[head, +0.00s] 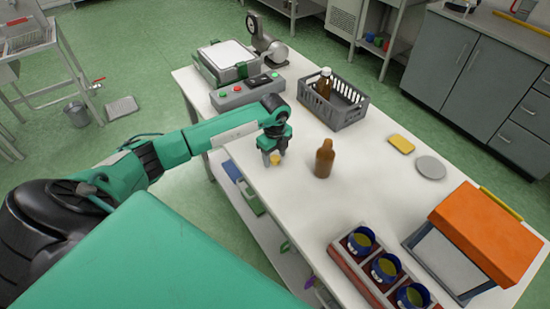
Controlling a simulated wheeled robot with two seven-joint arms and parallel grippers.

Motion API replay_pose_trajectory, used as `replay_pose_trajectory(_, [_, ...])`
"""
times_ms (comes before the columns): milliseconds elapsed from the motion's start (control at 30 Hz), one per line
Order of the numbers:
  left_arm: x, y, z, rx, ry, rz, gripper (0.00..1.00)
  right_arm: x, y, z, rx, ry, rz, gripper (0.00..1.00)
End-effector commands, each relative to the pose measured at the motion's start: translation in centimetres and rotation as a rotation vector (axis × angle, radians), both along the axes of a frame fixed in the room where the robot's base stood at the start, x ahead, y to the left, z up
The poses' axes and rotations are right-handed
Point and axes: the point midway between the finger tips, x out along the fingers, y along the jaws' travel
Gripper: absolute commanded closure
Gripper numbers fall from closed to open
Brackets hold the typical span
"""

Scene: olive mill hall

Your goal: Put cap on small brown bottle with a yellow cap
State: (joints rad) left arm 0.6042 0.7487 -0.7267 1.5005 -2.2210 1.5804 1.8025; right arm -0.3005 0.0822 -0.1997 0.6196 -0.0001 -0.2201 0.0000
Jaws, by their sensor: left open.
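The small brown bottle (324,160) stands upright on the white table, with no cap visible on its neck. A small yellow cap (276,159) shows at the fingertips of my left gripper (272,154), close to the table's near left edge. The left gripper points down and is open, with its fingers beside the cap. I cannot tell whether the fingers touch it. The gripper is a short way left of the bottle. My right gripper is not in view.
A grey crate (352,112) holding another brown bottle (324,84) stands behind. A button box (245,93) and a scale are at the far left. A yellow block (401,144), a grey disc (431,167), a rack of blue cups (384,268) and an orange-topped box (487,233) lie right.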

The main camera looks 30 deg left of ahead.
Motion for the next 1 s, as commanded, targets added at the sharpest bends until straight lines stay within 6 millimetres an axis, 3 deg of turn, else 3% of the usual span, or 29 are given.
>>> replay_pose_trajectory(167, [0.0,0.0,0.0,0.000,0.000,0.000,0.47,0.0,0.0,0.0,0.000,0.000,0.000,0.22])
replay_pose_trajectory(400, [0.0,0.0,0.0,0.000,0.000,0.000,0.92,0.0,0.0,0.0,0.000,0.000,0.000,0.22])
replay_pose_trajectory(767, [0.0,0.0,0.1,0.000,0.000,0.000,0.92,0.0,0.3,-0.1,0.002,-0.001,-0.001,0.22])
replay_pose_trajectory(1000, [0.1,0.1,2.0,0.000,-0.003,-0.001,0.92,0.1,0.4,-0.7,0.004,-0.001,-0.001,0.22])
